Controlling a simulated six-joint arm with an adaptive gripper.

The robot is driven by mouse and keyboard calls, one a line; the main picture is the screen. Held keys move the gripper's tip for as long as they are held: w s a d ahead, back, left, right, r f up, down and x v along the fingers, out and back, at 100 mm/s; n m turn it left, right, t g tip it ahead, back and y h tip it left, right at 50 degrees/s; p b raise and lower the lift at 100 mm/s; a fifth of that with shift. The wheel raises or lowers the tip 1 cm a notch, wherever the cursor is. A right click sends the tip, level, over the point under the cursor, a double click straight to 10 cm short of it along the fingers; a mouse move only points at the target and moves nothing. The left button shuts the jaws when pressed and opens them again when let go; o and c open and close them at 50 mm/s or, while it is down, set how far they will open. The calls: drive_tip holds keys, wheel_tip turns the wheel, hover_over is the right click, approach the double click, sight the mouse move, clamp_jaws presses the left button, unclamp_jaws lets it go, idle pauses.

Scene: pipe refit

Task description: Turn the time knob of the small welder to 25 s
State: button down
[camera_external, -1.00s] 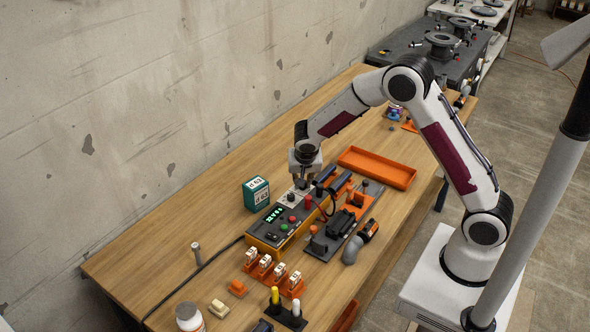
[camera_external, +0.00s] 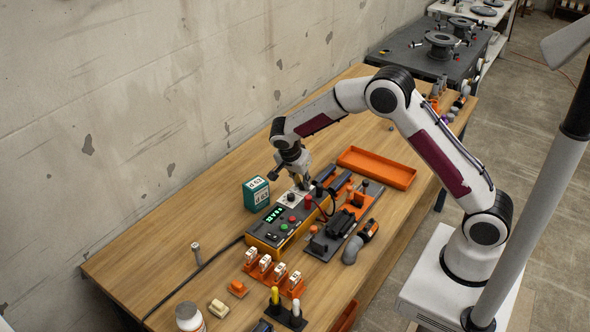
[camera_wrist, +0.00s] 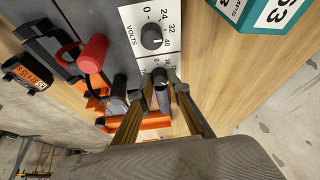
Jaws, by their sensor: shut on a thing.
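The small welder (camera_external: 262,237) is a yellow-orange box with a lit green display (camera_external: 275,214) and a pale dial panel at its far end. In the wrist view, the panel (camera_wrist: 133,16) carries a black VOLTS knob (camera_wrist: 152,37). A second black knob (camera_wrist: 161,82), apparently the time knob, sits below it between the fingertips. My gripper (camera_wrist: 163,84) is shut on this second knob. In the external view, my gripper (camera_external: 304,186) reaches down, tilted, to the panel's far end. The second knob's scale and pointer are mostly hidden, so its setting cannot be read.
A green-and-white box (camera_external: 256,194) stands left of the welder. A red plug (camera_wrist: 93,54) and its lead are close to the fingers. A dark clamp fixture (camera_external: 340,226) lies to the right, with an orange tray (camera_external: 376,168) behind it. Table to the left is mostly clear.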

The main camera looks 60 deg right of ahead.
drive_tip(key=shift+s+f, duration=0.1)
drive_tip(key=c, duration=1.9)
unclamp_jaws()
drive_tip(key=shift+n, duration=0.4)
drive_tip(key=n+t, duration=0.1)
drive_tip(key=n, duration=0.1)
drive_tip(key=n+t+y, duration=0.1)
drive_tip(key=n, duration=0.2)
drive_tip(key=shift+s, duration=0.1)
drive_tip(key=shift+s+d+n+t+y, duration=0.1)
drive_tip(key=shift+n+t+y, duration=0.3)
drive_tip(key=shift+n, duration=0.9)
drive_tip(key=shift+d+n+t+y, duration=0.15)
drive_tip(key=shift+n+t, duration=0.35)
drive_tip(key=shift+n, duration=0.8)
drive_tip(key=shift+n+y, duration=0.45)
drive_tip(key=shift+n, duration=0.55)
drive_tip(key=shift+d+n+t+y, duration=0.1)
drive_tip(key=shift+n+t+y, duration=0.4)
drive_tip(key=shift+n, duration=1.4)
